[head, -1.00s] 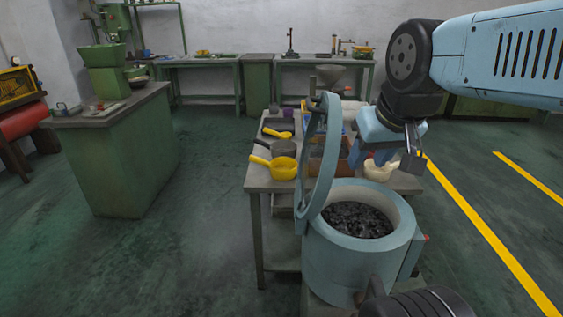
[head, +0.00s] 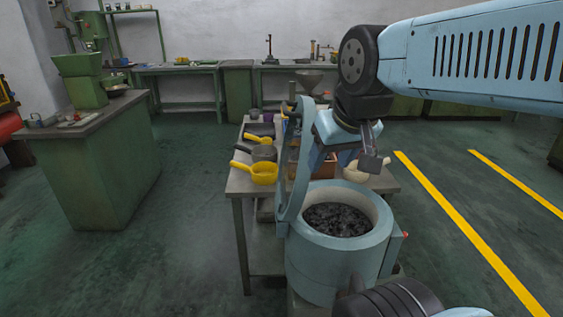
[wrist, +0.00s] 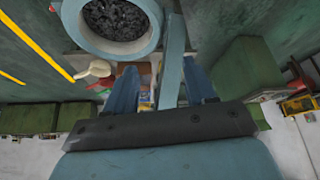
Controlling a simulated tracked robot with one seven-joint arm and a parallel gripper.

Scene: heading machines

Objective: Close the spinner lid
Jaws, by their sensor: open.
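The spinner (head: 380,250) is a light-blue round drum, open at the top, with dark lumpy material (head: 338,220) inside. Its blue lid (head: 293,185) stands raised, nearly upright, at the drum's left rim. My gripper (head: 318,158) is just right of the lid's upper part, above the drum's far side. In the wrist view, my open gripper (wrist: 160,72) has the lid (wrist: 172,65) edge-on between its two blue fingers, closer to the right one. I cannot tell whether a finger touches it. The drum (wrist: 155,45) shows at the top of that view.
A green cabinet (head: 105,165) stands at left. The floor between is clear, with yellow lines (head: 465,235) at right.

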